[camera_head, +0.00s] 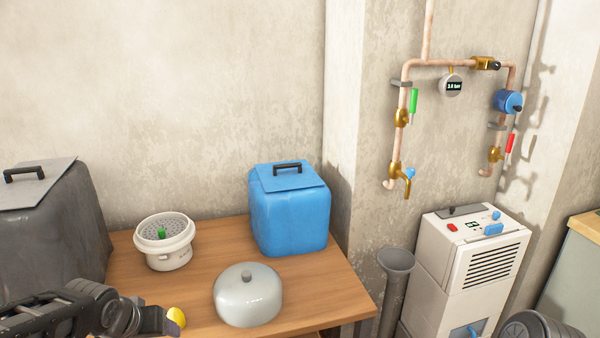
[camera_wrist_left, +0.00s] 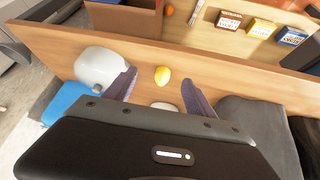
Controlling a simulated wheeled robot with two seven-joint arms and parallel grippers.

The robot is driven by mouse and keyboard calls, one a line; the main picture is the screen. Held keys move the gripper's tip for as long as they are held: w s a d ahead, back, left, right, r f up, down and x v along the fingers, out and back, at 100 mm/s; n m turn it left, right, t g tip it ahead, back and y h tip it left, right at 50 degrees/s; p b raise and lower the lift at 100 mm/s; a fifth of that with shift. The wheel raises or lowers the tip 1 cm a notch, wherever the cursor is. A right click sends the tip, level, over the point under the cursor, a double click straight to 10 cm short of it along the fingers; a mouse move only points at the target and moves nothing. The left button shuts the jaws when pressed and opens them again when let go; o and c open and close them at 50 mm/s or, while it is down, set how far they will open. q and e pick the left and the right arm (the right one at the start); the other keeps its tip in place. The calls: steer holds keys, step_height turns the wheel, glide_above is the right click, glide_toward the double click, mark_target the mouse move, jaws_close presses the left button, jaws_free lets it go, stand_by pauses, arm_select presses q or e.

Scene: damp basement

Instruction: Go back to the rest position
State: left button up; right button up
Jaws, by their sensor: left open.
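My left gripper (camera_head: 165,324) comes in low at the left of the head view, over the front of the wooden table (camera_head: 215,262). In the left wrist view its two fingers stand wide apart, and the gripper (camera_wrist_left: 159,77) is open and empty. A yellow lemon-like thing (camera_head: 177,316) shows just beyond the fingertips. In the left wrist view the yellow thing (camera_wrist_left: 162,76) appears in the gap between the fingers, touching neither. Its underside is hidden in the head view. My right gripper is in neither view.
On the table stand a white pot with a perforated top (camera_head: 164,245), a grey domed lid (camera_head: 247,297), a blue box (camera_head: 289,215) and a dark grey box (camera_head: 50,240). Several small cartons (camera_wrist_left: 262,27) show in the wrist view. Pipes (camera_head: 396,150) and a white machine (camera_head: 470,255) stand right.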

arm_select(q)
steer(key=w+d+f+m+h, duration=0.1)
steer(key=w+d+f+h, duration=0.15)
steer(key=d+f, duration=0.55)
steer(key=s+d+f, duration=0.3)
steer(key=d+f, duration=0.6)
steer(key=f, duration=0.2)
steer(key=s+d+f+g+h+p, duration=0.1)
steer(key=s+d+f+g, duration=0.1)
steer(key=s+d+f, duration=0.2)
steer(key=s+d+f+g+h, duration=0.1)
steer(key=s+d+f+g, duration=0.2)
steer(key=s+f, duration=0.7)
steer(key=s+d, duration=0.1)
steer(key=s, duration=0.4)
steer(key=shift+s+d+g+p, duration=0.15)
steer(key=shift+s+g+p, duration=0.05)
steer(key=shift+g+p, duration=0.15)
steer(key=shift+s+f, duration=0.1)
